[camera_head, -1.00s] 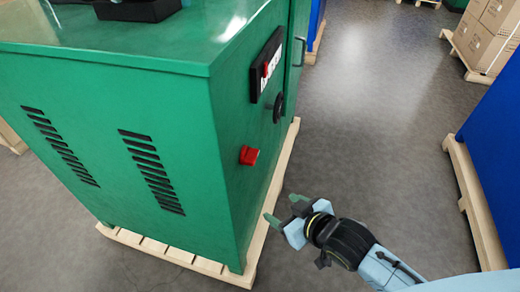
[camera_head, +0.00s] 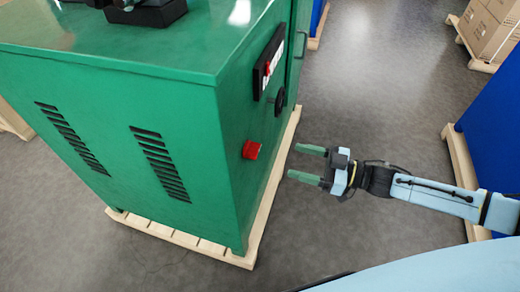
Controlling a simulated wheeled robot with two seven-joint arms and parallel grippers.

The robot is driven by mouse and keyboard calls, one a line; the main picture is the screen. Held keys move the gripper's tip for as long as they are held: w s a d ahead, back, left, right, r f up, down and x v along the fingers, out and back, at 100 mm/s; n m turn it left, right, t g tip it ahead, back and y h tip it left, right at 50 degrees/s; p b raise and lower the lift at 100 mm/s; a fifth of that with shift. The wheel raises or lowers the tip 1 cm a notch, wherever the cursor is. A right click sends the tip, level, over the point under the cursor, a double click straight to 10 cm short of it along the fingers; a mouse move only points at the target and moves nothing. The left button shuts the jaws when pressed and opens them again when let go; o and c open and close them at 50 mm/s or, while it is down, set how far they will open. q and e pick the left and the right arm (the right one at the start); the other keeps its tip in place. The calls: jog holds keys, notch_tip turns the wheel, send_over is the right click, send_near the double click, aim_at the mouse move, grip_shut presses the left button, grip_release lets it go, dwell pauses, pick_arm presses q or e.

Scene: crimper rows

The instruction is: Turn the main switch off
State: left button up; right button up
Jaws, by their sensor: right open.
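A red switch knob (camera_head: 251,150) sticks out from the right-hand side face of a green machine cabinet (camera_head: 228,200). A black round knob (camera_head: 279,103) and a black panel with a red part (camera_head: 268,64) are higher on the same face. I cannot read any label on the red knob. My right gripper (camera_head: 308,164) is open and empty. Its two green-tipped fingers point left at the red knob, with a gap between them and the cabinet. My left gripper is not in view.
The cabinet stands on a wooden pallet (camera_head: 186,239). A blue cabinet (camera_head: 492,130) on a pallet is at the right edge, near my right arm. Cardboard boxes (camera_head: 490,32) stand at the far right. Grey floor (camera_head: 375,80) between the cabinets is clear.

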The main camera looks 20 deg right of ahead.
aim_at(258, 151)
jog(key=b+x, duration=0.1)
jog(key=x, duration=0.9)
jog(key=shift+b, duration=0.3)
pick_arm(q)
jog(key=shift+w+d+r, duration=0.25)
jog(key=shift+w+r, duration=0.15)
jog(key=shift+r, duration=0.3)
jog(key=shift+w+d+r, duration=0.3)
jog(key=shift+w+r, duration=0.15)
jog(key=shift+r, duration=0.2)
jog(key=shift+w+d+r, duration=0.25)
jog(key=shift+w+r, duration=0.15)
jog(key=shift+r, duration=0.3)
pick_arm(e)
jog(key=shift+w+a, duration=0.4)
jog(key=shift+a, duration=0.1)
jog(key=c, duration=1)
